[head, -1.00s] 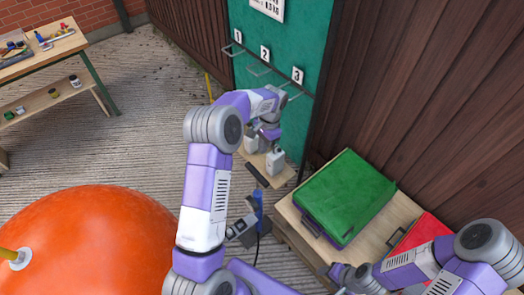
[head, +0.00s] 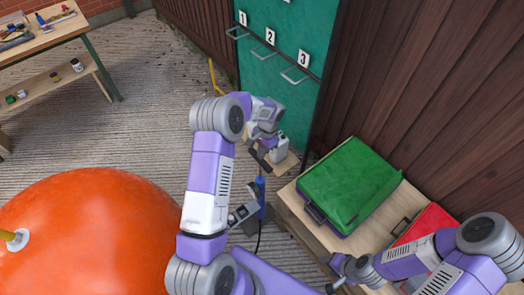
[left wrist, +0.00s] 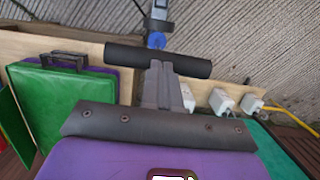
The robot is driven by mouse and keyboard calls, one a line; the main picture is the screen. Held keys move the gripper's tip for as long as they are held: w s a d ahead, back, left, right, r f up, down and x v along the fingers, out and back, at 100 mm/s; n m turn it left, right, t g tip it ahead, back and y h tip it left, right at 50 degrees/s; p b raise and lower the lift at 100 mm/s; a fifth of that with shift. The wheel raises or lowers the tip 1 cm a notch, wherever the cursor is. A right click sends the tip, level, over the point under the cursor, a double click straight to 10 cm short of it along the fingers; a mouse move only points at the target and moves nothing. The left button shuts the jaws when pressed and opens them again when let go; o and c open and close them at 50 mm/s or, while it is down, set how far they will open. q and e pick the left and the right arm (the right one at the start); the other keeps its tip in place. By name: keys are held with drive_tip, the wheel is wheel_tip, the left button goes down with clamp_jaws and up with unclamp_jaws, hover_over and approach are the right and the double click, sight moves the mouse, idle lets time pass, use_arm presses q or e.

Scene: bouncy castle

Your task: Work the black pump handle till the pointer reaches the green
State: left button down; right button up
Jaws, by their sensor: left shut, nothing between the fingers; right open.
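The black pump handle (head: 263,162) is a short dark crossbar above the blue pump (head: 261,187). It lies across the middle of the left wrist view (left wrist: 130,58), with part of the blue pump (left wrist: 156,40) and a grey gauge part (left wrist: 158,22) beyond it. My left gripper (head: 267,146) is shut and empty, close to the handle. Its grey fingers (left wrist: 160,75) overlap the bar's near side in the wrist view; I cannot tell whether they touch. The gauge (head: 242,212) is small; its pointer is not readable. My right gripper (head: 336,282) is open at the bottom, away from the pump.
A green case (head: 350,185) and a red case (head: 428,225) lie on a wooden bench (head: 300,215) to the right. White blocks (left wrist: 222,102) stand near the handle. A large orange ball (head: 90,240) fills the lower left. A work table (head: 40,40) stands far left.

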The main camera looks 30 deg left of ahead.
use_arm(q)
drive_tip(key=shift+f, duration=0.1)
drive_tip(key=b, duration=0.6)
hover_over(262, 176)
wheel_tip(262, 176, down, 12)
drive_tip(key=shift+r, duration=0.2)
drive_tip(key=shift+s, duration=0.1)
drive_tip(key=shift+p, duration=0.3)
drive_tip(key=shift+r, duration=0.4)
wheel_tip(262, 176, up, 14)
drive_tip(key=w+d+p, duration=0.1)
drive_tip(key=w+p, duration=0.1)
drive_tip(key=p, duration=0.3)
drive_tip(key=shift+w+f, duration=0.25)
drive_tip(key=shift+w, duration=0.15)
